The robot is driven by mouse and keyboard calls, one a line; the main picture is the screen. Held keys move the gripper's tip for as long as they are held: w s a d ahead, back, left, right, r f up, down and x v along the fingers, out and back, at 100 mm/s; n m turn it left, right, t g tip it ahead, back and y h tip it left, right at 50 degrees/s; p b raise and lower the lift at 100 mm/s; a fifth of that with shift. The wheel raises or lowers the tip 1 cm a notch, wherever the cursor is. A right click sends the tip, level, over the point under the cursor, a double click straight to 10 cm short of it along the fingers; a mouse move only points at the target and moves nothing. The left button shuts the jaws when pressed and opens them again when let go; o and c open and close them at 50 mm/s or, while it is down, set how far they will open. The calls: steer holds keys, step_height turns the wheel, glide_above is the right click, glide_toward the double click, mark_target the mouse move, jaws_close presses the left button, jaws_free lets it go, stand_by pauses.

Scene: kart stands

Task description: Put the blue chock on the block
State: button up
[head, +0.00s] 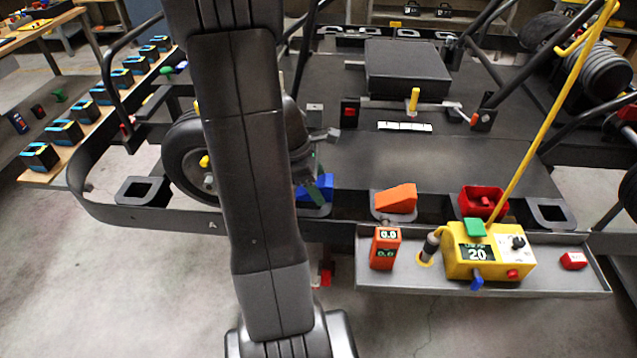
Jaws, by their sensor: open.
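The blue chock (321,186) sits at the front edge of the kart stand, just right of my arm. My arm and gripper hide its left part. My gripper (318,165) is mostly behind my own arm link; a grey finger part and a dark greenish part show beside and in front of the chock. It is open, and I cannot tell whether it touches the chock. An orange wedge-shaped block (396,198) sits on a grey holder to the right of the blue chock. I cannot tell for sure which thing the task calls the block.
A red open box (483,200) and a grey square frame (552,212) lie further right. A front tray (370,284) holds an orange meter (385,247) and a yellow control box (490,252). A wheel (183,158) stands left of my arm. A yellow pole rises at right.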

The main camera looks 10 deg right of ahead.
steer(key=v, duration=1.2)
steer(key=shift+p, duration=0.35)
